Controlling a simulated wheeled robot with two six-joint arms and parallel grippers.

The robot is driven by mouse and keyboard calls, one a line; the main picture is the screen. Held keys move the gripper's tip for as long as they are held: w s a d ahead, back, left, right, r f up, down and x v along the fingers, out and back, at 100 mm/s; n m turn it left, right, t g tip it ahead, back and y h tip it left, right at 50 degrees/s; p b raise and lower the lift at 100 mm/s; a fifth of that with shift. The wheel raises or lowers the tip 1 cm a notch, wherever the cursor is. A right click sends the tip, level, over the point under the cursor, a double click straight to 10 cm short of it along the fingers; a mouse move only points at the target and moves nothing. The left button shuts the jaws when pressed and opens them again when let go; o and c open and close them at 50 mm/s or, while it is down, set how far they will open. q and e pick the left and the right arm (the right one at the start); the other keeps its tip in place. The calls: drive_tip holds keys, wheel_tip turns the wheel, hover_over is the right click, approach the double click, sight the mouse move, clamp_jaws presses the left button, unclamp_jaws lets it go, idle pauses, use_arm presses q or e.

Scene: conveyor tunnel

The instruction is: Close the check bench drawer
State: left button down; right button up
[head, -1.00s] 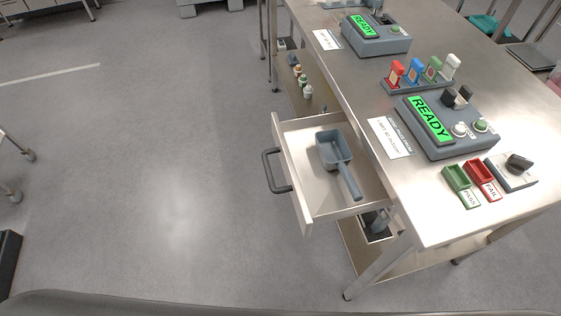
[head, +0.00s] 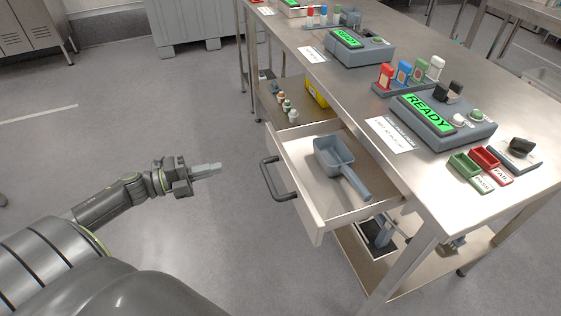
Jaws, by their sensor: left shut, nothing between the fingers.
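The check bench (head: 340,95) is a steel table on the right of the head view. Its drawer (head: 310,213) is pulled out to the left, with a dark loop handle (head: 272,180) on its front. A blue-grey scoop (head: 335,158) lies inside the drawer. My left gripper (head: 216,169) is shut and empty. It is left of the handle, apart from it, with its fingertips pointing right toward the drawer front. My right gripper is out of view.
Two grey units with green READY screens (head: 428,112) stand on the bench top. Colored tags stand in a rack (head: 405,84); green and red trays (head: 470,172) sit near the front edge. Small bottles (head: 288,108) stand on the lower shelf. The floor left of the drawer is clear.

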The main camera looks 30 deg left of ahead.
use_arm(q)
drive_tip(key=p, duration=0.2)
approach(274, 153)
drive_tip(key=x, duration=0.5)
drive_tip(key=shift+w+d, duration=0.1)
drive_tip(key=shift+d, duration=0.05)
drive_tip(key=shift+w+d, duration=0.4)
drive_tip(key=shift+w, duration=0.05)
drive_tip(key=shift+w+d, duration=0.1)
drive_tip(key=shift+w, duration=0.05)
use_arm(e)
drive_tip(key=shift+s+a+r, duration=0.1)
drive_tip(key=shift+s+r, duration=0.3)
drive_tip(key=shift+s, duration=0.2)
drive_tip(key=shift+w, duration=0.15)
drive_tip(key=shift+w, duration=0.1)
